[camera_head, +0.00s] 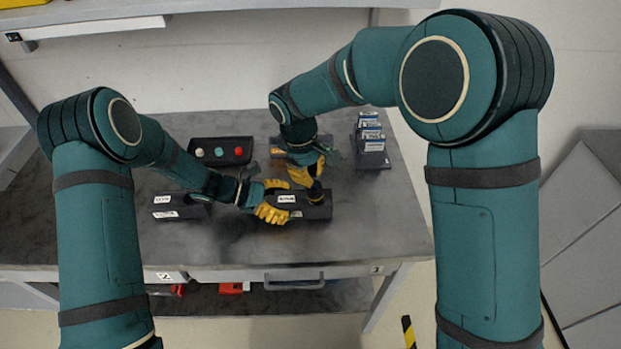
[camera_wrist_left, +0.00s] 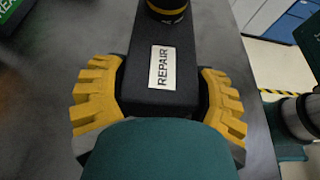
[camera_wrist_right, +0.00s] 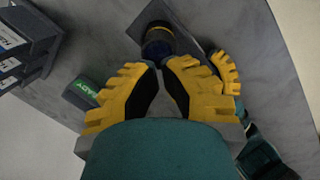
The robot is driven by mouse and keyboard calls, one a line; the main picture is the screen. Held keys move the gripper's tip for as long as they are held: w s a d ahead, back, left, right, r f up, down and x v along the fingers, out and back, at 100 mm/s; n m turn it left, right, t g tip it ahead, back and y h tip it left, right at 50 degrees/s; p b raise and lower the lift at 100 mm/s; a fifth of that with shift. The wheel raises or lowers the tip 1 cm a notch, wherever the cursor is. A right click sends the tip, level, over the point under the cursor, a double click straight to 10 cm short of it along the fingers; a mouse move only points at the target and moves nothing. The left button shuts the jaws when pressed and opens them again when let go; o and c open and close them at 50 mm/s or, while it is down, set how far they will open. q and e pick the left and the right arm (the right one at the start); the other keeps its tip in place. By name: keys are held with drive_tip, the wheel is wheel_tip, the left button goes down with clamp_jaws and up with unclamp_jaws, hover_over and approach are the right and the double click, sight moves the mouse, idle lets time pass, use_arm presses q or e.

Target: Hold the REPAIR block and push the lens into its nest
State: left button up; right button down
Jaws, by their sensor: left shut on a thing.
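The black REPAIR block (camera_head: 319,212) lies on the grey table with its white label up; it fills the middle of the left wrist view (camera_wrist_left: 185,45). My left gripper (camera_head: 276,202) is shut across the block, one yellow finger on each side. The lens (camera_wrist_right: 158,43), a short dark cylinder with a blue face and yellow ring, stands upright at the block's far end; its lower part shows in the left wrist view (camera_wrist_left: 168,10). My right gripper (camera_wrist_right: 161,68) is just over the lens, its fingertips nearly together with nothing seen between them. The nest under the lens is hidden.
A dark block with white labels (camera_head: 178,206) lies left of my left gripper. A button box (camera_head: 220,151) stands behind. A rack of labelled boxes (camera_head: 371,143) stands at the back right. A block with green READY lettering (camera_wrist_right: 82,93) lies near my right gripper. The table's front right is clear.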

use_arm(q)
drive_tip(key=shift+f, duration=0.1)
use_arm(e)
wheel_tip(320, 180, up, 12)
drive_tip(key=a, duration=0.1)
drive_tip(key=shift+a, duration=0.4)
use_arm(q)
drive_tip(key=o, duration=1.3)
drive_tip(key=shift+c, duration=0.2)
use_arm(e)
drive_tip(key=shift+f, duration=0.1)
